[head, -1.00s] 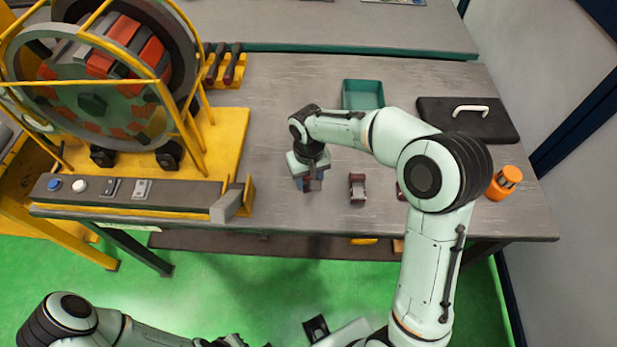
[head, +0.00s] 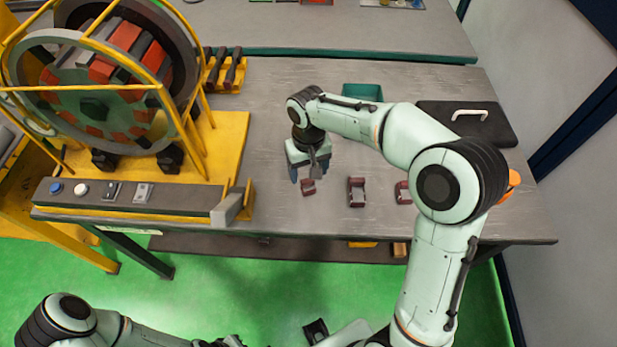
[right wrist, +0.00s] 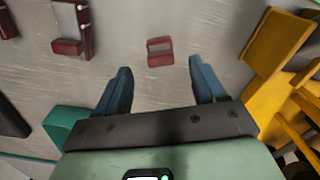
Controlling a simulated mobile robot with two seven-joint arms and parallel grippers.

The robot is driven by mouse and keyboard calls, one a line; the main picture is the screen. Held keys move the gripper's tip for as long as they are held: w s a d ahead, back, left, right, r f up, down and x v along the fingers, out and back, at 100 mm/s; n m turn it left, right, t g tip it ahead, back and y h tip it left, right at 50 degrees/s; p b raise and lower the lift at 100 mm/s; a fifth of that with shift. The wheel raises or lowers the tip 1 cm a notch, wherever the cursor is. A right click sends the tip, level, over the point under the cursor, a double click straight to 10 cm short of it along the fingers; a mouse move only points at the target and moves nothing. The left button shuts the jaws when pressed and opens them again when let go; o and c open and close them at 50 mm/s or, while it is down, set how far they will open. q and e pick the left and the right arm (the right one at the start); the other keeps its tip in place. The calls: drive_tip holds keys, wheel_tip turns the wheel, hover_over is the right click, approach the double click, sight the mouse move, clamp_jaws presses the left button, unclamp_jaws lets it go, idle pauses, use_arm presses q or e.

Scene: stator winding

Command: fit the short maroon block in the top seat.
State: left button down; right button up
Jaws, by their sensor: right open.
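The short maroon block (head: 308,187) lies on the grey table, just below my right gripper (head: 309,174) in the head view. In the right wrist view the block (right wrist: 160,60) lies beyond the two blue fingertips, in line with the gap between them. My right gripper (right wrist: 160,70) is open and empty. The round stator (head: 92,106) stands at the left in a yellow frame, with red and grey blocks around its ring. I cannot make out the top seat clearly behind the frame bars. My left gripper (head: 230,341) is cut off at the bottom edge.
Two larger maroon pieces (head: 357,192) (head: 403,192) lie to the right of the short block. A green tray (head: 362,91) and a black case (head: 490,125) with a white handle lie behind. The yellow frame (head: 205,150) and a button panel (head: 130,195) border the left.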

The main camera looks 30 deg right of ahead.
sight(309, 182)
use_arm(q)
drive_tip(key=shift+w+r+p, duration=0.35)
drive_tip(key=shift+r, duration=0.15)
use_arm(e)
wheel_tip(309, 182, up, 6)
